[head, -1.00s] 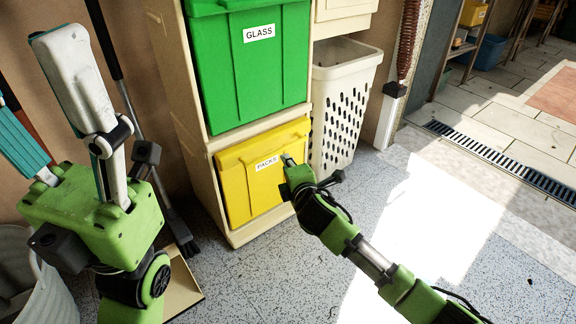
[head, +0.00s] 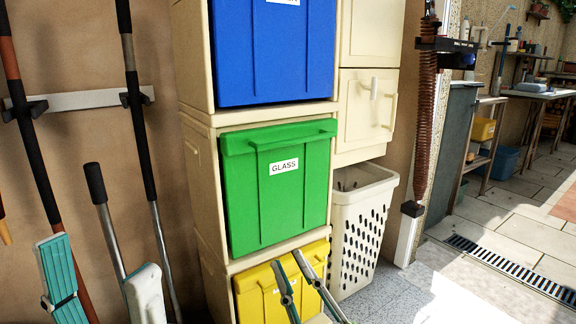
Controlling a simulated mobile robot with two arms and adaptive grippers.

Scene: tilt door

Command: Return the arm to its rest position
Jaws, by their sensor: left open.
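My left gripper (head: 100,255) is at the lower left, fingers pointing up. Its teal-padded finger and its pale finger stand wide apart with nothing between them. My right gripper (head: 285,258) is at the bottom centre. Its two thin fingers are spread and empty in front of the yellow bin (head: 254,298), partly covering it; I cannot tell if they touch it. Both arms are below the picture edge. The green GLASS bin (head: 240,190) sits above the yellow bin, and the blue bin (head: 255,50) above that.
A cream bin frame (head: 205,160) holds the bins. A perforated white basket (head: 345,230) and a cream cabinet (head: 365,105) stand to its right. Long-handled tools (head: 140,125) line the wall at left. Open floor (head: 480,290) lies at the lower right.

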